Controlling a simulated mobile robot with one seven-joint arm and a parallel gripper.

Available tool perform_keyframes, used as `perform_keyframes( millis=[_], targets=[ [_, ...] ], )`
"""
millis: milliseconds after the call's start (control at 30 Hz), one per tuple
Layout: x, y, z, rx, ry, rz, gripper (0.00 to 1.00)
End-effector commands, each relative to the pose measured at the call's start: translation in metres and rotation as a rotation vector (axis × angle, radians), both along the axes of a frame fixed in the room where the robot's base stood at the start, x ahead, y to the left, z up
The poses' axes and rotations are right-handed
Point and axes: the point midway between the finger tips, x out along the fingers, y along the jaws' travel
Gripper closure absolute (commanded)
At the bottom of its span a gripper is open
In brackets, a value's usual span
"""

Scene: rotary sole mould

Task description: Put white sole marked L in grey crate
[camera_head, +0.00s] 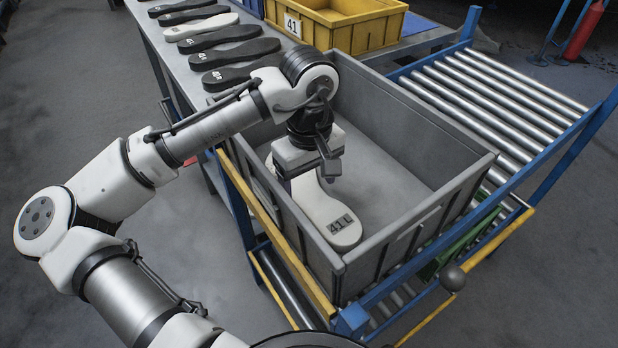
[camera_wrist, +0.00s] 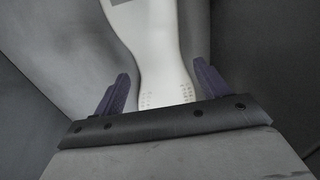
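The white sole (camera_head: 328,213), marked 41 L, lies inside the grey crate (camera_head: 412,112), near its left wall. It looks flat on the crate floor. My gripper (camera_head: 306,174) reaches down into the crate over the middle of the sole and hides part of it. In the wrist view, the white sole (camera_wrist: 155,45) runs between the two dark fingers of my gripper (camera_wrist: 162,88). The fingers look open, one on each side.
The grey crate stands on a blue roller conveyor (camera_head: 500,95) with free rollers at right. A grey bench (camera_head: 150,35) holds several black soles (camera_head: 240,52) and another white sole (camera_head: 200,27). A yellow crate (camera_head: 350,25) marked 41 stands behind.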

Motion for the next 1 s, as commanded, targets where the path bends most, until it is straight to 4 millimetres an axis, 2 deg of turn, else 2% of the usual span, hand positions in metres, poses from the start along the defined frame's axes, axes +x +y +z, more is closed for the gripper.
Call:
perform_keyframes(
  millis=[100, 367, 467, 567, 800, 1000],
  targets=[
    [0.0, 0.0, 0.0, 0.0, 0.0, 0.0, 0.13],
    [0.0, 0.0, 0.001, 0.001, -0.001, 0.001, 0.13],
    [0.0, 0.001, 0.008, 0.003, -0.002, 0.001, 0.13],
    [0.001, 0.0, 0.022, 0.001, -0.002, 0.001, 0.13],
    [0.001, 0.0, 0.077, 0.0, -0.002, 0.0, 0.13],
    [0.0, 0.0, 0.114, 0.001, -0.001, 0.001, 0.13]
  ],
)
